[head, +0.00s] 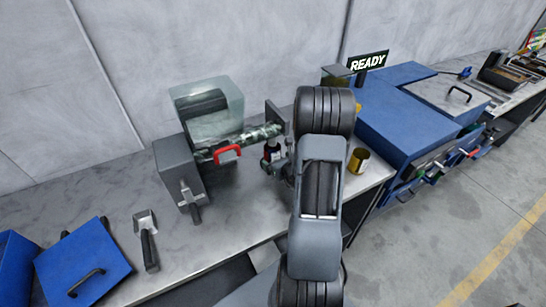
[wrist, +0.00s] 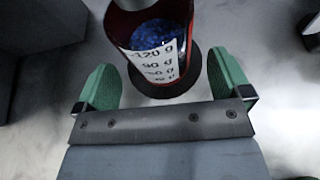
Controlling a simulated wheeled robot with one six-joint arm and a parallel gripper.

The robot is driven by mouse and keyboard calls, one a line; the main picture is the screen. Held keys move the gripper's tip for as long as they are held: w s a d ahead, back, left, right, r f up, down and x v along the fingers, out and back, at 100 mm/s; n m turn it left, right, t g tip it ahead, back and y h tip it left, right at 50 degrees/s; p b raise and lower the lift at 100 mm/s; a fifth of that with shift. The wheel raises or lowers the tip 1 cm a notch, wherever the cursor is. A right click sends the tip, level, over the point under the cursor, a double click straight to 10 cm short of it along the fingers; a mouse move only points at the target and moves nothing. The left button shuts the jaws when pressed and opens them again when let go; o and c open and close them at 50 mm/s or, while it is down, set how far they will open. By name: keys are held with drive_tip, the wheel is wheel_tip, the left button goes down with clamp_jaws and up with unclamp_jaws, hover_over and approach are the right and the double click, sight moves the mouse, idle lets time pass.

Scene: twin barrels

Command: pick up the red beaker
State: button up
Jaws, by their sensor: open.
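The red beaker (wrist: 152,62) stands upright in the upper middle of the wrist view, on a dark round base. It has a white label with printed numbers, and blue granules show inside. Its top is cut off by the frame edge. My gripper (wrist: 163,82) is open, its green fingertips spread to the left and right of the beaker's lower part, with a gap on each side.
A yellow cup (head: 359,160) sits to the right, near the bench edge. A blue cabinet (head: 400,125) adjoins on the right.

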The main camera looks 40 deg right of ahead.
drive_tip(key=shift+x, duration=1.45)
drive_tip(key=shift+r, duration=0.1)
drive_tip(key=c, duration=0.9)
drive_tip(key=shift+r, duration=0.1)
drive_tip(key=shift+c, duration=0.2)
